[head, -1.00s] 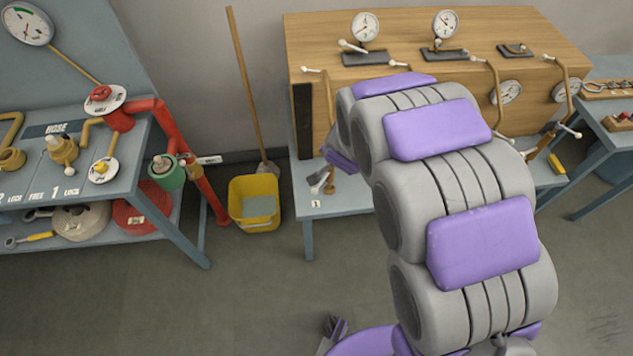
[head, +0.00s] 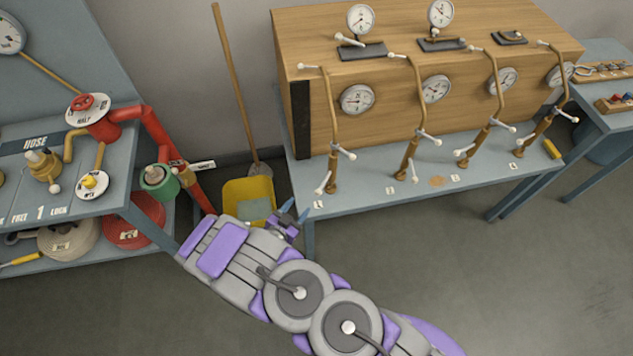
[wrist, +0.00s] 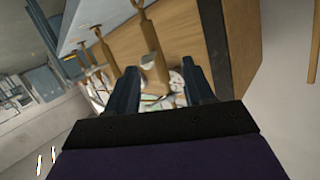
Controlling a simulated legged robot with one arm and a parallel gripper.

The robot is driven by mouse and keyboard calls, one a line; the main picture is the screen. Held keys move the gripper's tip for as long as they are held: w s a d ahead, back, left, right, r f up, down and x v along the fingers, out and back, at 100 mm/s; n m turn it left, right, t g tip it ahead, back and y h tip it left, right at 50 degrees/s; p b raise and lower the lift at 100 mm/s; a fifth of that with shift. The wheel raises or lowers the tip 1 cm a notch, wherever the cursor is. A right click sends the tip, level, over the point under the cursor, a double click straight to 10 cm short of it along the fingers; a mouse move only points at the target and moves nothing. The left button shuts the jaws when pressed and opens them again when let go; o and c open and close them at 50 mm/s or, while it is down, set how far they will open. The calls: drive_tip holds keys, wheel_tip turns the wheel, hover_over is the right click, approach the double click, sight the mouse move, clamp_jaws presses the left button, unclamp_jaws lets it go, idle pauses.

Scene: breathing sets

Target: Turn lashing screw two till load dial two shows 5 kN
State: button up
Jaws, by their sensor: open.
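Lashing screw two (head: 408,150) is the second brass rod from the left, with white-tipped cross handles, standing by the label 2 (head: 390,190) on the blue-grey bench. The second dial (head: 436,88) on the wooden crate's front is probably load dial two; its reading is too small to tell. My gripper (head: 294,210) is open and empty, left of the bench's near-left corner, well apart from screw two. In the wrist view my two fingers (wrist: 160,88) stand apart, with brass rods beyond them; I cannot tell which rods these are.
Screw one (head: 332,135) stands between my gripper and screw two. Screws three (head: 492,110) and four (head: 553,100) stand to the right. The wooden crate (head: 400,125) backs them. A yellow bucket (head: 235,195) stands behind my gripper. Open floor lies in front of the bench.

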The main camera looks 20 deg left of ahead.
drive_tip(key=s+d+f+n+t, duration=0.1)
drive_tip(key=s+d+t, duration=0.1)
drive_tip(key=s+t, duration=0.15)
drive_tip(key=b, duration=0.5)
approach(324, 182)
drive_tip(key=shift+g, duration=0.25)
drive_tip(key=w, duration=0.6)
drive_tip(key=w+d, duration=0.1)
drive_tip(key=w, duration=0.2)
drive_tip(key=shift+w+d+f, duration=0.1)
drive_tip(key=shift+w+f, duration=0.1)
drive_tip(key=shift+w, duration=0.2)
clamp_jaws()
drive_tip(key=shift+p, duration=0.3)
